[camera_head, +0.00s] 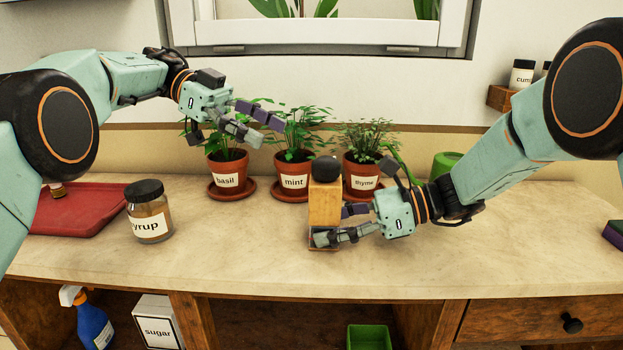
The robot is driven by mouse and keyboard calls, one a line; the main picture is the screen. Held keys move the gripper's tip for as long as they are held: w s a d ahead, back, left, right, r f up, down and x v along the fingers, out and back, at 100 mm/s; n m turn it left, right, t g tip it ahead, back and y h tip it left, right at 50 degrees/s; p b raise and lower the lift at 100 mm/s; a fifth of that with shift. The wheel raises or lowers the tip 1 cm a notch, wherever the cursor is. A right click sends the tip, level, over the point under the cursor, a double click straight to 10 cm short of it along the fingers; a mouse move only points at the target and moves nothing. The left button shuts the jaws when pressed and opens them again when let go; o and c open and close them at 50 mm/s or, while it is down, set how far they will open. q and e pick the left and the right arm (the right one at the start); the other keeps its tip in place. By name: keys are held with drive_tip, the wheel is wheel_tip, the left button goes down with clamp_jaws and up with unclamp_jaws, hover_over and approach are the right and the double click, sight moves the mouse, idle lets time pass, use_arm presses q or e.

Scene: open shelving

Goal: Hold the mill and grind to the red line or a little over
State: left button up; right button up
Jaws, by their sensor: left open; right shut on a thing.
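The mill (324,205) stands upright near the middle front of the counter. It has a wooden body and a dark round knob (325,169) on top. My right gripper (333,228) is shut on the mill's lower part, from the right side. The fingers hide much of the mill's base, and I cannot make out the red line. My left gripper (262,126) is open and empty, raised in front of the basil and mint pots, up and to the left of the mill.
Potted basil (228,172), mint (294,177) and thyme (361,176) stand in a row behind the mill. A syrup jar (149,213) and a red tray (75,215) are at left. A green container (446,163) is behind my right arm. The front counter is mostly clear.

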drive_tip(key=o, duration=0.9)
drive_tip(key=shift+o, duration=0.2)
drive_tip(key=v, duration=1.2)
drive_tip(key=shift+a, duration=0.1)
